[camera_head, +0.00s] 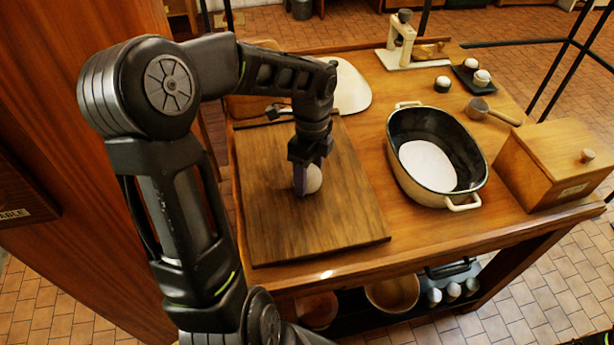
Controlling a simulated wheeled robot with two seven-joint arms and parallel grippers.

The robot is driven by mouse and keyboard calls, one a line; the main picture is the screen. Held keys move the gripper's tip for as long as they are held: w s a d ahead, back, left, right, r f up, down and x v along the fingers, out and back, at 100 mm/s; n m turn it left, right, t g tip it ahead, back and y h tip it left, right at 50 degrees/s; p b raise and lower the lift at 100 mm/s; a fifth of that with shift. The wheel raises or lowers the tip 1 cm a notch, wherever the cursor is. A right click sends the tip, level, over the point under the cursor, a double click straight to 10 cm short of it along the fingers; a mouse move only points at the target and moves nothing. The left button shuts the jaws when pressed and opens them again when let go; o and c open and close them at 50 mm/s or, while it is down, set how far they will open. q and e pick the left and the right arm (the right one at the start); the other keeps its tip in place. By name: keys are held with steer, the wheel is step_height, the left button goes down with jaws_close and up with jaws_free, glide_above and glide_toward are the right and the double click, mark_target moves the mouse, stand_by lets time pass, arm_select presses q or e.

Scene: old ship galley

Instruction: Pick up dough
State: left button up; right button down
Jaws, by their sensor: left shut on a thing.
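The dough (314,179) is a small pale lump at the cutting board (290,229) on the wooden table. My left gripper (307,180) points down over the board and is shut on the dough, with its fingers partly hiding it. I cannot tell whether the dough touches the board or is just above it.
An oval pot (397,165) with white contents stands right of the board. A lidded wooden box (553,160) is at the right edge. A white bowl-like object (350,88) lies behind the board. A press-like tool (402,45), a scoop (478,109) and small jars stand at the back.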

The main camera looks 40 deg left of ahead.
mark_target(310, 170)
arm_select(q)
step_height(310, 170, up, 10)
steer(key=shift+r+b, duration=0.1)
steer(key=shift+b, duration=0.45)
steer(key=shift+d+f, duration=0.1)
steer(key=shift+f, duration=0.1)
stand_by(0.5)
